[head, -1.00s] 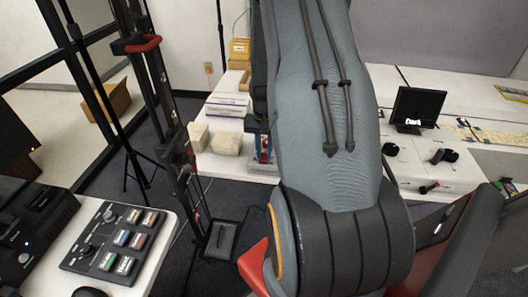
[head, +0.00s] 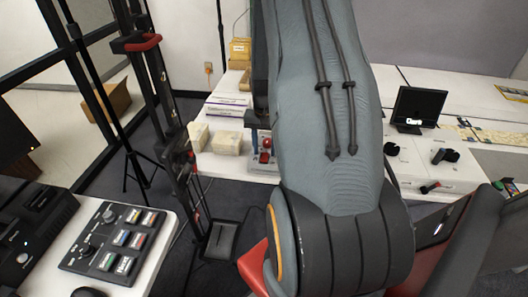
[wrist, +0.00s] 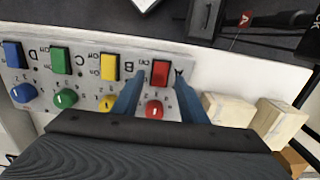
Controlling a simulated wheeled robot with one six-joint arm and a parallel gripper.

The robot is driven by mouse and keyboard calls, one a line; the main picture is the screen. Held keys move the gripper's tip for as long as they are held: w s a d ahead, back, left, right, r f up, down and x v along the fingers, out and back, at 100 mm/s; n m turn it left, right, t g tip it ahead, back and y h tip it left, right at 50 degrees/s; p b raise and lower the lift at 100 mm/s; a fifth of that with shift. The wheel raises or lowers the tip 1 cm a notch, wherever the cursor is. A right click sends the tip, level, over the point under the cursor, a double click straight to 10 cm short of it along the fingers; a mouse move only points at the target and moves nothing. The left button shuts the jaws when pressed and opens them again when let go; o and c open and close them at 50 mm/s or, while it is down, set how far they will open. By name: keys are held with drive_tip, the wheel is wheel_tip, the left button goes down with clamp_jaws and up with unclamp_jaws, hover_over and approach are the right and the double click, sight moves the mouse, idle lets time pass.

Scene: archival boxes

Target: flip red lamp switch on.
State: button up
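The red switch (wrist: 161,73) sits at the right end of a grey panel (wrist: 84,78) in the wrist view, beside the letter A. A red knob (wrist: 153,110) is below it in the picture. My gripper (wrist: 158,82) is open; its two blue fingers reach over the panel, one on each side of the red knob and pointing at the switch. I cannot tell whether they touch the panel. Which way the switch is tipped is unclear. In the head view, red parts of the panel (head: 265,158) show just left of my arm, which hides the rest.
Yellow (wrist: 109,67), green (wrist: 61,61) and blue (wrist: 13,55) switches share the panel. Pale blocks (wrist: 228,108) stand to its right. In the head view, a black monitor (head: 416,109) stands on the back table, and a button box (head: 115,241) lies on the left table.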

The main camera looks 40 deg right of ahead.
wheel_tip(320, 180, up, 6)
drive_tip(key=b, duration=0.1)
drive_tip(key=shift+c, duration=0.4)
drive_tip(key=shift+r, duration=0.1)
drive_tip(key=c, duration=0.4)
drive_tip(key=shift+r+n, duration=0.2)
drive_tip(key=shift+n, duration=0.2)
drive_tip(key=c, duration=0.3)
drive_tip(key=shift+r+n, duration=0.3)
drive_tip(key=shift+n, duration=0.5)
clamp_jaws()
wheel_tip(320, 180, up, 4)
drive_tip(key=r+n+h, duration=0.1)
drive_tip(key=n, duration=1)
hover_over(264, 156)
drive_tip(key=s+n+t, duration=0.1)
drive_tip(key=n, duration=0.3)
drive_tip(key=f+p, duration=0.1)
drive_tip(key=f, duration=0.7)
drive_tip(key=w+f+p, duration=0.1)
drive_tip(key=f, duration=0.4)
drive_tip(key=shift+d+p, duration=0.3)
drive_tip(key=shift+d, duration=0.05)
